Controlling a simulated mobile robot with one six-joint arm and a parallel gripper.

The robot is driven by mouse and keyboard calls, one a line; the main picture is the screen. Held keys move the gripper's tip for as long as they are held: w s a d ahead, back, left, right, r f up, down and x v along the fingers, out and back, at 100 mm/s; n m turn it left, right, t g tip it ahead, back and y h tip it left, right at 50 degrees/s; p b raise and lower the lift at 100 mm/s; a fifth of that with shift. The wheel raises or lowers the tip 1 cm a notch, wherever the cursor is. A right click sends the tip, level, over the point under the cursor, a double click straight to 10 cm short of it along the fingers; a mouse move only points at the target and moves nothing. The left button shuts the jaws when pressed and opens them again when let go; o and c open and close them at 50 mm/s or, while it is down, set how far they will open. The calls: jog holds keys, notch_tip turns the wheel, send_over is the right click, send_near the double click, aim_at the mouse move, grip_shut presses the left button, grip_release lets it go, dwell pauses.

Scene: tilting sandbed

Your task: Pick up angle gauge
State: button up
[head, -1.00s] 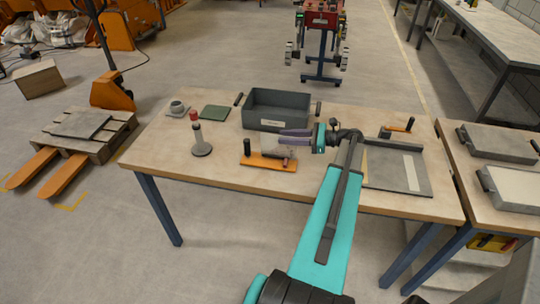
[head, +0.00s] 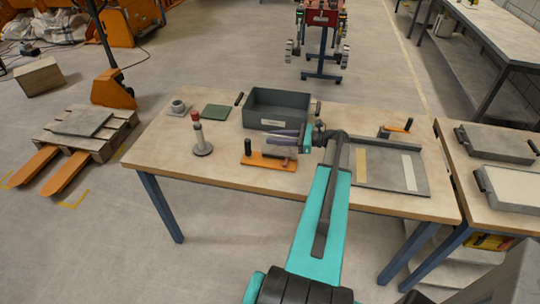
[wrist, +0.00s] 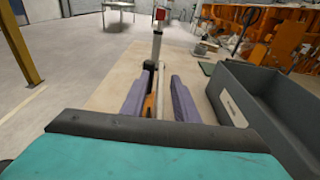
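An orange flat base (head: 268,162) with a black upright knob and a pale plate stands near the front middle of the table; I take it for the angle gauge, but cannot be sure. My gripper (head: 277,139) has purple fingers and reaches left over this piece in the head view, partly covering its plate. In the wrist view my gripper (wrist: 160,88) has its fingers apart, with a thin orange strip (wrist: 149,106) showing between them. I cannot tell whether the fingers touch the piece.
A red-topped post (head: 198,137) on a round base stands to the left. A grey bin (head: 280,119) stands just behind my gripper. A flat grey tray (head: 388,188) lies at the right. The table's front left is clear.

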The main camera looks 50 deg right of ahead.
grip_shut()
dwell(1.4)
